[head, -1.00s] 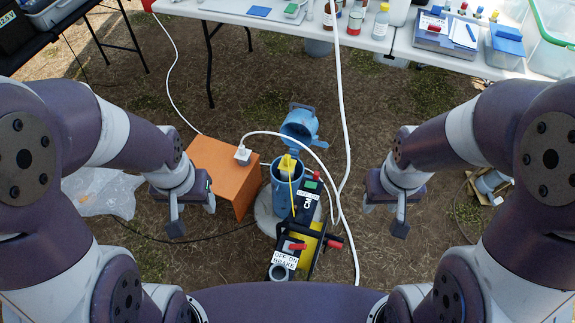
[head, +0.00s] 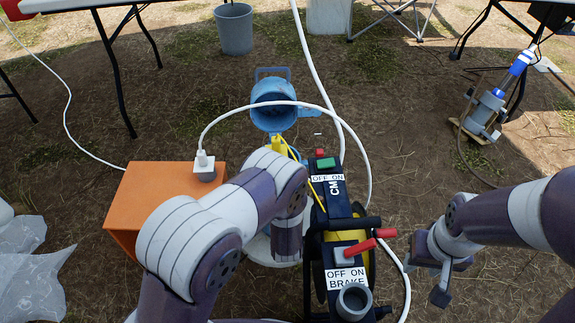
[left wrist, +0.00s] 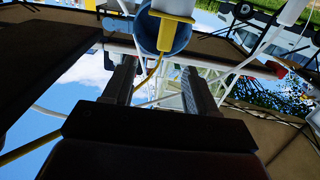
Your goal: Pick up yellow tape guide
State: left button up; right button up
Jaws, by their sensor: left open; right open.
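The yellow tape guide (head: 281,146) sits at the blue well casing, partly hidden behind my left arm in the head view. In the left wrist view the yellow guide (left wrist: 172,16) shows at the top, on the rim of the blue casing (left wrist: 155,42). My left gripper (left wrist: 160,92) is open, its two fingers apart below the casing in that view, with yellow tape running down between them and nothing gripped. My left arm hides this gripper in the head view. My right gripper (head: 428,278) is open and empty, well right of the casing.
The casing's blue lid (head: 273,104) is open behind it. A black and yellow reel with red-handled controls (head: 345,240) stands close on the right. An orange box (head: 150,190) stands left, with a white cable looping over from its top.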

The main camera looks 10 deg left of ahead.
aim_at(276, 145)
pick_arm(q)
jog(key=b+x, duration=0.2)
jog(key=x, duration=0.2)
jog(key=b+x, duration=0.2)
jog(key=x, duration=0.2)
jog(key=a+b+x, duration=0.1)
jog(key=b+x, duration=0.1)
jog(key=x, duration=0.1)
jog(key=shift+w+a, duration=0.1)
jog(key=shift+w, duration=0.15)
jog(key=shift+w+r, duration=0.25)
jog(key=shift+w, duration=0.05)
jog(key=shift+r, duration=0.1)
grip_shut()
